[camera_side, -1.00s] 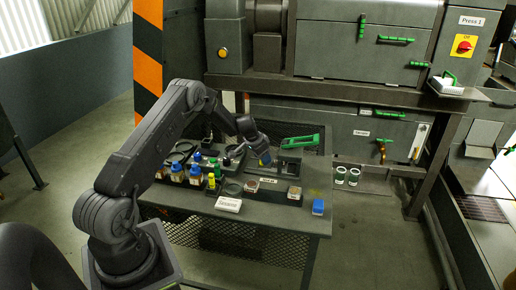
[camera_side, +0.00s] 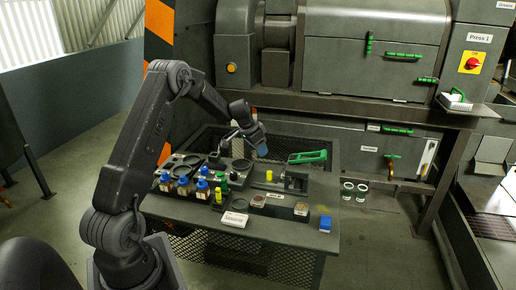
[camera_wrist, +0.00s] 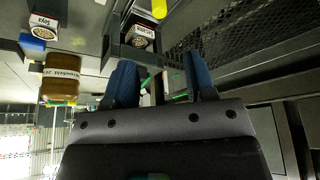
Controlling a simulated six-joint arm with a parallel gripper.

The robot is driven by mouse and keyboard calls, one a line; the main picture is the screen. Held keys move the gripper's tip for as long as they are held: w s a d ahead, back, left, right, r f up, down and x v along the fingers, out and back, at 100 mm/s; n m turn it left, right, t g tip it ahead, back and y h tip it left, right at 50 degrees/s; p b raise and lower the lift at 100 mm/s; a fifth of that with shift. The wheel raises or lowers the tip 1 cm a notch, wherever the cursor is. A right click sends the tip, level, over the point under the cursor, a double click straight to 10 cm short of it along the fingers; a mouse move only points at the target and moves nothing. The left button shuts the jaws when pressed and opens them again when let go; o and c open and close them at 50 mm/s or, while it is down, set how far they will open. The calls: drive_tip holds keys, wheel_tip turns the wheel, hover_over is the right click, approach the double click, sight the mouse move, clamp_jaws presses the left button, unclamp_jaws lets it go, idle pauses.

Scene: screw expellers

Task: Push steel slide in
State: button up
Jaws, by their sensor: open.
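My gripper (camera_side: 258,145) hangs above the back of the bench, jaws apart and empty, left of a green-handled device (camera_side: 306,157). In the wrist view its two blue fingers (camera_wrist: 160,84) are spread, with a grey, green-marked part (camera_wrist: 176,84) visible beyond the gap. A small dark metal block (camera_side: 292,181) sits below the green handle. A yellow cylinder (camera_side: 269,175) stands on the bench just left of that block, below my gripper. I cannot tell for sure which part is the steel slide.
The press (camera_side: 372,60) rises behind.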

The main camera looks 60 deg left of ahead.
drive_tip(key=shift+s+a+f, duration=0.1)
drive_tip(key=shift+a, duration=0.05)
drive_tip(key=shift+c, duration=0.8)
drive_tip(key=s+a+f+n+h, duration=0.1)
drive_tip(key=a, duration=0.1)
drive_tip(key=s+a+f+n+t, duration=0.1)
drive_tip(key=s+a+n, duration=0.1)
drive_tip(key=a, duration=0.1)
drive_tip(key=s+a+f+n+t+h, duration=0.1)
drive_tip(key=a, duration=0.1)
drive_tip(key=shift+s+a+f+n+h, duration=0.2)
drive_tip(key=shift+s+a+n+h, duration=0.05)
drive_tip(key=shift+a+n+h, duration=0.1)
drive_tip(key=c, duration=0.8)
drive_tip(key=shift+w+f+t, duration=0.1)
drive_tip(key=shift+f+t, duration=0.1)
drive_tip(key=shift+t, duration=0.1)
clamp_jaws()
drive_tip(key=x, duration=0.9)
drive_tip(key=shift+f, duration=0.1)
drive_tip(key=d, duration=0.1)
drive_tip(key=w+d, duration=0.1)
drive_tip(key=shift+w+d+f, duration=0.15)
drive_tip(key=shift+w+d, duration=0.15)
drive_tip(key=shift+w, duration=0.05)
drive_tip(key=shift+w+d, duration=0.25)
drive_tip(key=shift+d, duration=0.2)
